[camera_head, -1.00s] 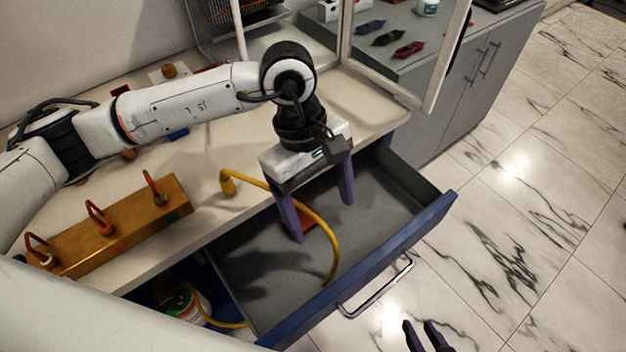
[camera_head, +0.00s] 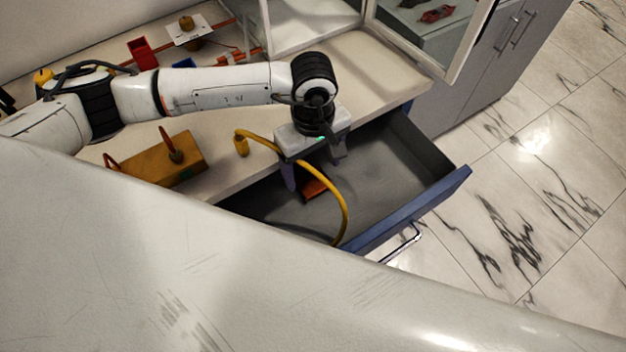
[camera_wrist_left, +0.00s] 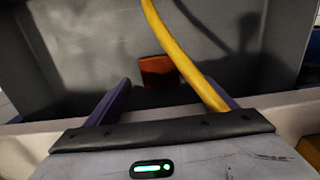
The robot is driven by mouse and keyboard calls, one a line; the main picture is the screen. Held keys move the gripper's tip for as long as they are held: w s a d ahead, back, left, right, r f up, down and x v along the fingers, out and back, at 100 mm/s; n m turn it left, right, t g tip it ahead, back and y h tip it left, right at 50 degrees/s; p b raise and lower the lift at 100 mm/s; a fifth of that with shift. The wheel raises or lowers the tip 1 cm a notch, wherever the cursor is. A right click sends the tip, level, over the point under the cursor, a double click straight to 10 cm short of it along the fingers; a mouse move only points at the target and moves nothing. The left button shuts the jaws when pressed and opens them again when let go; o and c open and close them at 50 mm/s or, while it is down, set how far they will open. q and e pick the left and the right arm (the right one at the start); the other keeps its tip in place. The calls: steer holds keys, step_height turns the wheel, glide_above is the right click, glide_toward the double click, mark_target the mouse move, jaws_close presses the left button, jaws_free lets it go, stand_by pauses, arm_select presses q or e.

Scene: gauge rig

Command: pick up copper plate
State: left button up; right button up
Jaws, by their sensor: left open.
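The copper plate (camera_head: 313,189) is a small orange-brown square lying on the floor of the open drawer (camera_head: 385,175). It also shows in the left wrist view (camera_wrist_left: 157,72), ahead of the fingers and near the middle. My left gripper (camera_head: 314,172) is open and empty, reaching down over the drawer close to the plate. Its two dark purple fingers (camera_wrist_left: 168,84) are spread, and the plate appears beyond their tips, not gripped. A yellow hose (camera_head: 335,190) arches past the gripper and crosses in front of the right finger in the wrist view. My right gripper is not visible.
A brass block (camera_head: 150,170) with red-handled fittings sits on the counter (camera_head: 375,70) at left. A glass-sided case stands at the back. The drawer's blue front (camera_head: 440,195) has a metal handle (camera_head: 405,245). A large white part of my body covers the bottom.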

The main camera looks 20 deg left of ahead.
mark_target(314, 180)
arm_select(q)
steer(key=shift+f, duration=2)
steer(key=c, duration=1.3)
steer(key=shift+c, duration=0.8)
steer(key=shift+w+r, duration=0.1)
